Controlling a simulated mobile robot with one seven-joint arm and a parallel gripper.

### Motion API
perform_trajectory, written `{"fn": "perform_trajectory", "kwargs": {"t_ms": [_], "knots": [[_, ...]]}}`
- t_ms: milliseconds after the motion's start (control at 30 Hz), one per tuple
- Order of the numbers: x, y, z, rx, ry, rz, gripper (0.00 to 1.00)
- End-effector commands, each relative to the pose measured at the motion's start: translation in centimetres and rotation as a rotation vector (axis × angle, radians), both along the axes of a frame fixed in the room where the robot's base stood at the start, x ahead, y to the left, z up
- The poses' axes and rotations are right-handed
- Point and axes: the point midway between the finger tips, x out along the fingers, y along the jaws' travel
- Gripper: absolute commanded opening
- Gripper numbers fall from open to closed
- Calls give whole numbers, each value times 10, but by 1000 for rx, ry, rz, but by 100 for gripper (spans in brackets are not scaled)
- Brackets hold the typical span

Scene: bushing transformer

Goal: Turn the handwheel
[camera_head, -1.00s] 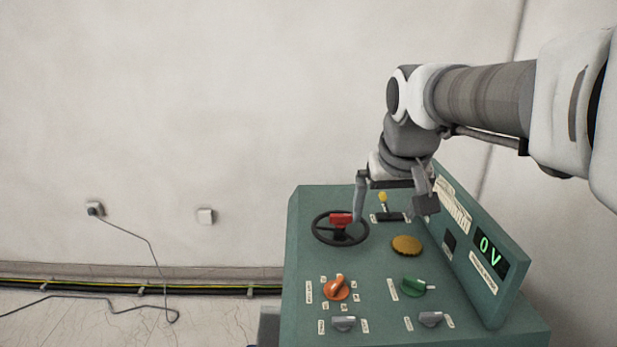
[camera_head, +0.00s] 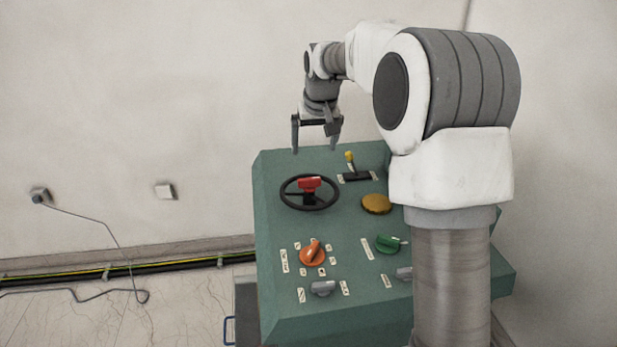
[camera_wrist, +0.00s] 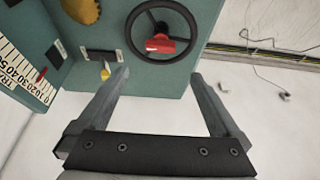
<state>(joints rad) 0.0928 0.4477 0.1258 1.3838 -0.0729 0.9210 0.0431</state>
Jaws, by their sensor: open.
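The handwheel (camera_head: 285,194) is a black ring with spokes and a red block at its hub, on the top of a green control console (camera_head: 268,245). It also shows at the top of the wrist view (camera_wrist: 133,36), whole, with the red block (camera_wrist: 160,44) toward my gripper's side. My gripper (camera_head: 314,150) is open and empty, pointing down, above and behind the wheel near the console's back edge. In the wrist view my gripper's fingertips (camera_wrist: 160,75) are spread wide and the wheel lies beyond them, apart from them.
A yellow-tipped lever (camera_head: 350,160), a round amber knob (camera_head: 376,204), an orange knob (camera_head: 312,253) and a green knob (camera_head: 388,245) share the console top. My arm hides the right part of the console. A cable runs along the wall at left.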

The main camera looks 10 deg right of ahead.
Motion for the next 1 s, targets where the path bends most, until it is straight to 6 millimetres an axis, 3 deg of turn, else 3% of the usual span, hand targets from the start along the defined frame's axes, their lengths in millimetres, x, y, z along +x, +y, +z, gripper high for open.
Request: {"fn": "perform_trajectory", "kwargs": {"t_ms": [100,500,700,1000], "knots": [[10,1,-27,1,5,1,100],[42,1,-104,1,3,0,100],[52,1,-126,0,1,1,100],[55,0,-132,0,0,1,100]]}}
